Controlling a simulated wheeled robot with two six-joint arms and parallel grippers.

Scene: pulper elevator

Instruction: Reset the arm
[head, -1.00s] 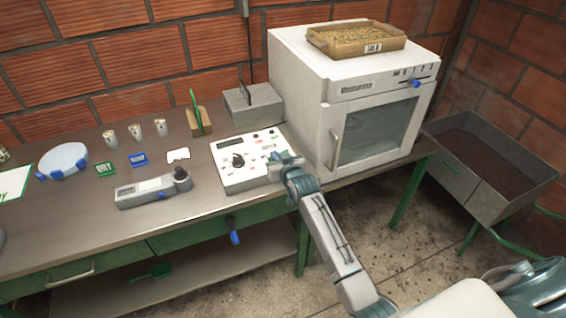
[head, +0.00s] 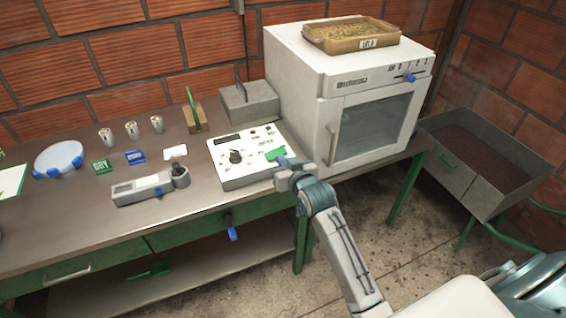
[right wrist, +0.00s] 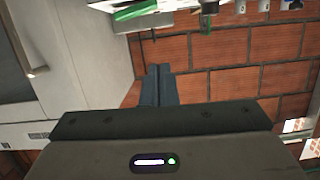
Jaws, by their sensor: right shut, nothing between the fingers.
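My right arm (head: 335,225) comes in from the lower right in the head view. Its gripper (head: 284,163) is over the front right corner of the white control panel (head: 228,158), which has a dark knob and a green part near the gripper. The right wrist view shows the fingers (right wrist: 158,85) together with nothing between them. The head view does not show clearly whether the gripper touches the panel. My left gripper is not in view.
A white oven (head: 375,130) stands just right of the panel, with a tray of grain (head: 350,35) on top. A grey meter (head: 150,188) lies on the bench to the left. A grey bin (head: 485,160) of dark material stands at the right.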

